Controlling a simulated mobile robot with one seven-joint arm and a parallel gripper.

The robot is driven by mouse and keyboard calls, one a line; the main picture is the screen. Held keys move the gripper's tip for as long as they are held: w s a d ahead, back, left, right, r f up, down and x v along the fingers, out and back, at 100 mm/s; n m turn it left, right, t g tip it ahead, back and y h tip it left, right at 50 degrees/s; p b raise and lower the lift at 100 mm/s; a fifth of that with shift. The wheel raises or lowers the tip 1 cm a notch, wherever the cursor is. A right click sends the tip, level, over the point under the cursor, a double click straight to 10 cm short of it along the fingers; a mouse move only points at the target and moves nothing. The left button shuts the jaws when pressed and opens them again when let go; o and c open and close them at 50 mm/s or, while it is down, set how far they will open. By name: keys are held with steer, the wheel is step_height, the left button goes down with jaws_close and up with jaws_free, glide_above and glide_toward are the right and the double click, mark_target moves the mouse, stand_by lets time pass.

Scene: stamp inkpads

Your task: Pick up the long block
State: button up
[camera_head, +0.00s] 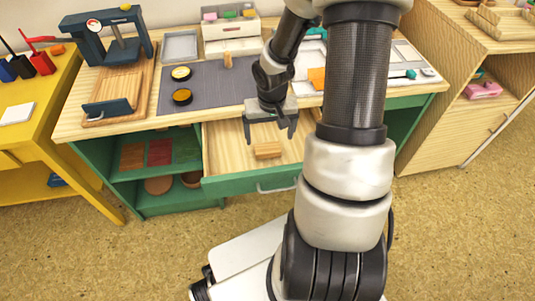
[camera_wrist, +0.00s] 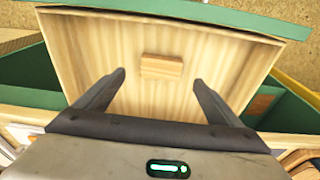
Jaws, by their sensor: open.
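A long wooden block (camera_head: 267,151) lies flat in the open drawer (camera_head: 222,160) of the green and wood workbench. In the wrist view the block (camera_wrist: 161,67) lies between and beyond my two fingertips, apart from both. My gripper (camera_head: 270,133) is open and empty above the drawer, with the block just in front of it in the head view. In the wrist view the gripper (camera_wrist: 158,78) has its fingers spread wider than the block. Nothing hides the block in either view.
The drawer's green front (camera_head: 250,182) and side walls surround the block. On the benchtop are a grey mat (camera_head: 210,85) with two round inkpads (camera_head: 181,73) (camera_head: 182,96), a small upright wooden piece (camera_head: 228,61) and a dark press (camera_head: 115,40). The drawer floor around the block is clear.

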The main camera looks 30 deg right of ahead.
mark_target(268, 148)
steer(key=f+b, duration=0.1)
steer(key=f, duration=0.1)
steer(key=w+f+b, duration=0.1)
steer(key=f, duration=0.4)
steer(key=shift+w+d+f+b, duration=0.1)
steer(key=shift+w+b, duration=0.2)
steer(key=shift+b, duration=0.1)
steer(key=shift+c, duration=0.2)
steer(key=c, duration=1.1)
